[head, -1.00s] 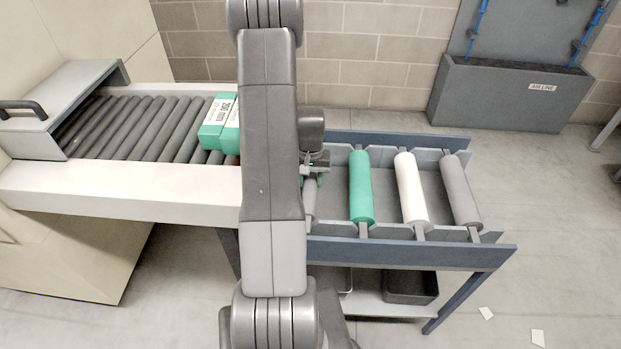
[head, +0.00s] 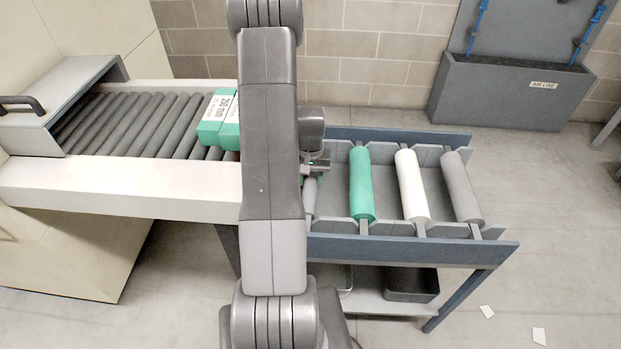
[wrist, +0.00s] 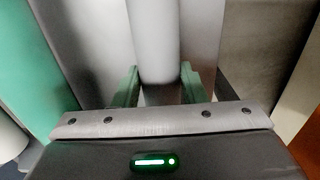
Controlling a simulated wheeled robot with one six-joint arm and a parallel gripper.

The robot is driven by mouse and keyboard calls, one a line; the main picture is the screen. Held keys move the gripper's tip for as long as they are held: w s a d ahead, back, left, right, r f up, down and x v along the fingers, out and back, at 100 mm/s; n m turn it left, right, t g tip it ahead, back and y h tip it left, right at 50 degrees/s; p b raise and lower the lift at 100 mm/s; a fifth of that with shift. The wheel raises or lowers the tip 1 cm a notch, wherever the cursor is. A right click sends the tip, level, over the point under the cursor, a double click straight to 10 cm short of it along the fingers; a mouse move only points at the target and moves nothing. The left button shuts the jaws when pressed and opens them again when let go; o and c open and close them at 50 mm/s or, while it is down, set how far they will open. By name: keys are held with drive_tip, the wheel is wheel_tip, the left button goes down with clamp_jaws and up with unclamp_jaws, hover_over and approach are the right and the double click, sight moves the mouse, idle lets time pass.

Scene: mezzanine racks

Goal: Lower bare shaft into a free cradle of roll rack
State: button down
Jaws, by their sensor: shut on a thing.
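My gripper (wrist: 160,90) is shut on the bare shaft (wrist: 158,42), a pale grey cylinder between its green fingertips. In the head view the shaft (head: 310,196) shows only partly beside my arm, at the left end of the roll rack (head: 400,250). My arm hides much of the gripper and that end of the rack. I cannot tell whether the shaft touches a cradle. The rack also holds a green roll (head: 361,185), a white roll (head: 412,186) and a grey roll (head: 461,187), side by side to the right of the shaft.
A roller conveyor (head: 120,187) with green and white boxes (head: 213,120) on it stands left of the rack. A dark bin (head: 412,287) sits on the rack's lower shelf. A grey air line cabinet (head: 500,95) stands at the back wall. Floor right of the rack is mostly clear.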

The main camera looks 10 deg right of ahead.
drive_tip(key=c, duration=0.8)
unclamp_jaws()
wheel_tip(320, 180, up, 14)
drive_tip(key=shift+f, duration=0.1)
wheel_tip(320, 180, down, 13)
drive_tip(key=shift+f, duration=0.2)
idle(0.6)
drive_tip(key=shift+f, duration=0.1)
